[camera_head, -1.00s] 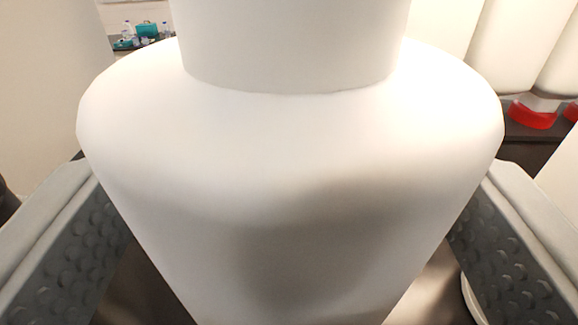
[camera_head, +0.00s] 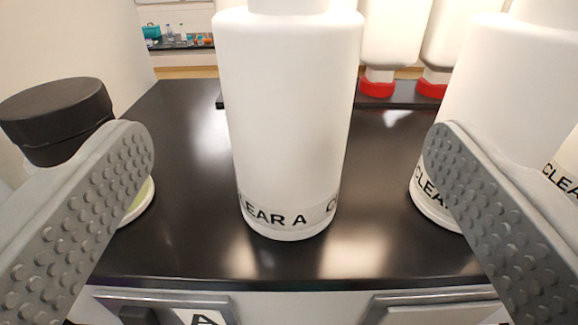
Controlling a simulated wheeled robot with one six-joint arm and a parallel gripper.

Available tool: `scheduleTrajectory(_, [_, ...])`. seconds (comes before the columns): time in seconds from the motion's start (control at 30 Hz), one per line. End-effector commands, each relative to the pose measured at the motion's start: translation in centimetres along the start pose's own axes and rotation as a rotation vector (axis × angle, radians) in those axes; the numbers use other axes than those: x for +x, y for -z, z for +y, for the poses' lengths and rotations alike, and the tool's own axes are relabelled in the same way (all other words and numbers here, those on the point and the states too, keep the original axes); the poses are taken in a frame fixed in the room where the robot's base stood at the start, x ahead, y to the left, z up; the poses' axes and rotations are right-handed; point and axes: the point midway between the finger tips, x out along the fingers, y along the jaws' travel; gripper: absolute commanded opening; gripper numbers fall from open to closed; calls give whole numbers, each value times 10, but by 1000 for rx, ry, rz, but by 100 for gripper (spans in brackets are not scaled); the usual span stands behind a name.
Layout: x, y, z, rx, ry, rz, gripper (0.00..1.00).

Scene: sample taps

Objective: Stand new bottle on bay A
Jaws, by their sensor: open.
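A white bottle (camera_head: 290,120) with a band reading "CLEAR A" stands upright on the black counter, in the middle of the view. Its top is cut off by the upper edge. My gripper (camera_head: 295,150) is open and empty, one finger to the left and one to the right in the foreground. The bottle is beyond the fingers, apart from both. A plate marked with the letter A (camera_head: 203,317) shows at the counter's front, below the bottle and a little left.
A second white bottle (camera_head: 505,95) with a "CLEA" band stands behind the right finger. A black-lidded jar (camera_head: 58,115) is behind the left finger. Inverted white bottles with red caps (camera_head: 377,84) are at the back. The black counter (camera_head: 185,180) is bare between them.

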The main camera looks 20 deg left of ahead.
Motion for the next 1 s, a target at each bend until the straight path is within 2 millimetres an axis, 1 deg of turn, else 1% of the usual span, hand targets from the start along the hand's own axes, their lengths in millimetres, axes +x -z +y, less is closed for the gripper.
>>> scheduleTrajectory(0.03, [-8,0,0,-1,-1,0,87])
scheduleTrajectory(0.1, [-17,0,0,-1,-1,0,87])
scheduleTrajectory(0.23, [-27,0,0,0,0,0,87])
scheduleTrajectory(0.37, [-31,0,0,-1,0,0,87])
scheduleTrajectory(0.57, [-31,0,0,-1,0,-1,87])
scheduleTrajectory(0.67, [-34,-4,-4,4,-8,-6,87])
scheduleTrajectory(0.77, [-44,-14,-12,17,-34,-23,87])
scheduleTrajectory(0.83, [-55,-27,-21,29,-63,-40,87])
scheduleTrajectory(1.0, [-88,-68,-44,60,-146,-82,87])
